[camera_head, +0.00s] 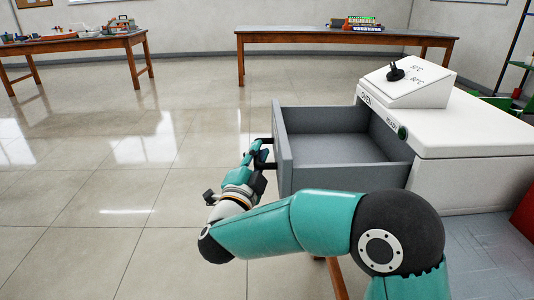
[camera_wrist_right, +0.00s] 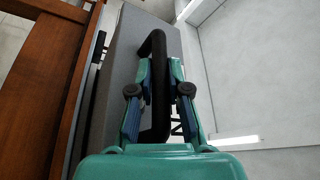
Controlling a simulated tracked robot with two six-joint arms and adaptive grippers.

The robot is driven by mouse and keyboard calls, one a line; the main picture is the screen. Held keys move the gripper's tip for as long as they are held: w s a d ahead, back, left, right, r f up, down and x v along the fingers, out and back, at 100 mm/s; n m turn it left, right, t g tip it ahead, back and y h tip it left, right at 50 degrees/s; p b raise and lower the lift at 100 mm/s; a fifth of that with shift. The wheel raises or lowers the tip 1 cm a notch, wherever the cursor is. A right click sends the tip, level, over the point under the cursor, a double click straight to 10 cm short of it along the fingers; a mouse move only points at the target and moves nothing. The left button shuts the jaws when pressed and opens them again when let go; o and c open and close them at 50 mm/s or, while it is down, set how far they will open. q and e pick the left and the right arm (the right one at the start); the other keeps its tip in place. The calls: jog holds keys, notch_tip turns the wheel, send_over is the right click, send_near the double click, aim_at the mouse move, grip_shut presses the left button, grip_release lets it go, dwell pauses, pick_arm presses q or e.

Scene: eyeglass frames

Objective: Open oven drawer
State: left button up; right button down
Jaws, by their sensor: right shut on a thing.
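The white oven (camera_head: 470,125) stands at the right in the head view, with "OVEN" lettering on its front edge. Its grey drawer (camera_head: 345,150) is pulled well out to the left, and its inside is empty. My right gripper (camera_head: 258,152) is at the drawer's outer face, shut on the black handle. In the right wrist view the handle (camera_wrist_right: 158,85) runs between the two fingers of my right gripper (camera_wrist_right: 160,88). The grey drawer front (camera_wrist_right: 120,75) shows behind the handle. My left gripper is not in view.
A wooden table edge (camera_wrist_right: 40,90) runs along the left of the right wrist view. Two wooden tables (camera_head: 340,37) (camera_head: 70,43) with objects on them stand at the back. The tiled floor (camera_head: 110,190) left of the drawer is clear. A red object (camera_head: 525,215) is at the right edge.

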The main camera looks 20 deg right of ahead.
jog(key=c, duration=1.5)
grip_release()
jog(key=shift+f, duration=0.5)
jog(key=o, duration=0.3)
jog(key=shift+o, duration=0.3)
jog(key=shift+r, duration=0.15)
jog(key=shift+r, duration=0.1)
jog(key=v, duration=1.2)
